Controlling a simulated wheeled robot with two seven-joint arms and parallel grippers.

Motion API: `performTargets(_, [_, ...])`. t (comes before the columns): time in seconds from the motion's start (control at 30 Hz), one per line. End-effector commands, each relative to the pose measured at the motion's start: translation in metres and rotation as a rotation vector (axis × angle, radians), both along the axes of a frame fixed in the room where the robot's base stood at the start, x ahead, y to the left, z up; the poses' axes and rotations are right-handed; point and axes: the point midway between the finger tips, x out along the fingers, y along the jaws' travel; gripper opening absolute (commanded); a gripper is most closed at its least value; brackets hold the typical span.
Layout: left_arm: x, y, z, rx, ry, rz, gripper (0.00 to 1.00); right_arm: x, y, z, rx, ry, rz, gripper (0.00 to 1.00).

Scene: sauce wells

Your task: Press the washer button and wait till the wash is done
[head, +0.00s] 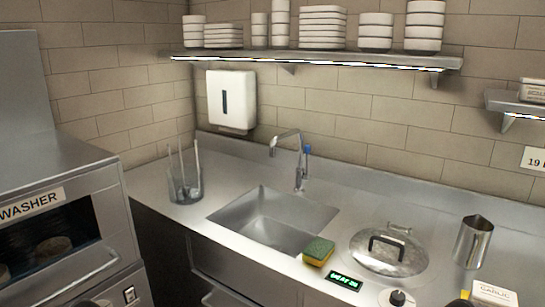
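The washer (60,215) is a steel machine at the left edge, with a "WASHER" label (32,204) on its front. Its dark window (50,250) shows some round dishes inside, dimly. A small switch-like button (130,294) sits on a pale plate low on the washer's right front. I cannot tell whether it is pressed. A small black display (344,281) with green characters lies on the counter's front edge; its text is too small to read surely. Neither of my grippers is in view.
A sink (275,220) with a tap (298,165) is in the middle. A yellow-green sponge (318,251), a lidded round well (390,250), a steel jug (473,242) and a clear utensil holder (184,185) stand on the counter. A shelf (310,57) holds stacked bowls.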

Motion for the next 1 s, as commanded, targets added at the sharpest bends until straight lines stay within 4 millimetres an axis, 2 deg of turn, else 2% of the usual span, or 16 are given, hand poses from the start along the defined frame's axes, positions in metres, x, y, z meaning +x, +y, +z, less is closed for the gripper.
performTargets(0.07, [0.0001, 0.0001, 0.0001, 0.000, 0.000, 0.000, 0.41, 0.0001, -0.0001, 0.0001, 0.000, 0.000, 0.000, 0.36])
performTargets(0.57, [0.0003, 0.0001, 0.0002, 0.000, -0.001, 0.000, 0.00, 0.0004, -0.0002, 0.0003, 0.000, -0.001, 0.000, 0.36])
performTargets(1.0, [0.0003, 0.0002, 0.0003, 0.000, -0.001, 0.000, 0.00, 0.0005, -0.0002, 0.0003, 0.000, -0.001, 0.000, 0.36])
